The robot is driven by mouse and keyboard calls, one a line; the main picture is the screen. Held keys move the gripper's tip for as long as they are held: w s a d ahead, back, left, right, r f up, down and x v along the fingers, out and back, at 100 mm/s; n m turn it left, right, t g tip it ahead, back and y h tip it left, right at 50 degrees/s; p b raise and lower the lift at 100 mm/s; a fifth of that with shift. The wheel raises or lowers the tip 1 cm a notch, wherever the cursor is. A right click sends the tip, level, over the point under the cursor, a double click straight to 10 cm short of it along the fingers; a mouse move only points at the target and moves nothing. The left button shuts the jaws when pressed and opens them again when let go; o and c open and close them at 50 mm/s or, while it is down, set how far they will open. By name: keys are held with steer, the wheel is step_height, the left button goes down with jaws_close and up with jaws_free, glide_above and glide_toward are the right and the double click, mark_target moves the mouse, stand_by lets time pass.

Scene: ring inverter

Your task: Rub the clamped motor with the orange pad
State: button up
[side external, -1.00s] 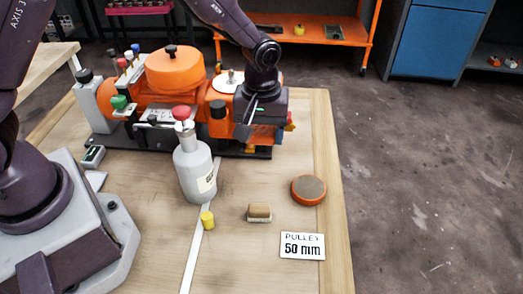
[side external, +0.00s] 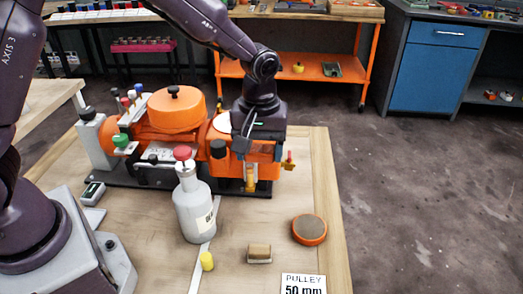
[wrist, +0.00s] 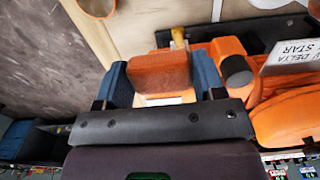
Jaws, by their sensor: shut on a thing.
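The clamped motor (side external: 150,117) is a large orange machine on a dark base at the back of the bench, with a round orange cap. My gripper (side external: 252,145) is at its right end. In the wrist view my gripper (wrist: 162,85) has its blue-sided fingers on both sides of an orange block, the orange pad (wrist: 160,72), with a pale strip along its near edge. The motor's orange body (wrist: 285,110) is just to its right. I cannot tell whether the pad touches the motor. In the side view the pad blends with the orange behind it.
A grey bottle with a red top (side external: 193,205) stands before the motor. A yellow plug (side external: 207,262), a wooden block (side external: 259,253), a round orange-rimmed disc (side external: 309,229) and a pulley sign (side external: 303,284) lie in front. The bench's right side is mostly clear.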

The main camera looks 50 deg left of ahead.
steer(key=shift+n, duration=0.4)
steer(key=w+a+r, duration=0.1)
steer(key=w, duration=0.1)
steer(key=w+a+r, duration=0.1)
steer(key=w+a, duration=0.1)
steer(key=w+a+r, duration=0.1)
steer(key=w+a, duration=0.1)
steer(key=shift+w+a+r, duration=0.15)
steer(key=shift+w, duration=0.05)
step_height(320, 180, up, 4)
steer(key=w+a, duration=0.2)
steer(key=w, duration=0.1)
steer(key=shift+m, duration=0.6)
steer(key=shift+s+f, duration=0.25)
steer(key=shift+f, duration=1.35)
steer(key=shift+s+f, duration=0.2)
steer(key=shift+f, duration=1.4)
steer(key=shift+w+a+f, duration=0.1)
steer(key=shift+w+f, duration=0.05)
steer(key=shift+f, duration=0.25)
steer(key=shift+w+a+f, duration=0.1)
steer(key=shift+w+f, duration=0.05)
steer(key=shift+f, duration=0.25)
steer(key=shift+c, duration=0.3)
steer(key=shift+w+a, duration=2.35)
steer(key=shift+a, duration=0.1)
steer(key=shift+s+d, duration=2.75)
steer(key=shift+d, duration=0.05)
steer(key=shift+w+a+r, duration=0.1)
steer(key=shift+r, duration=4.05)
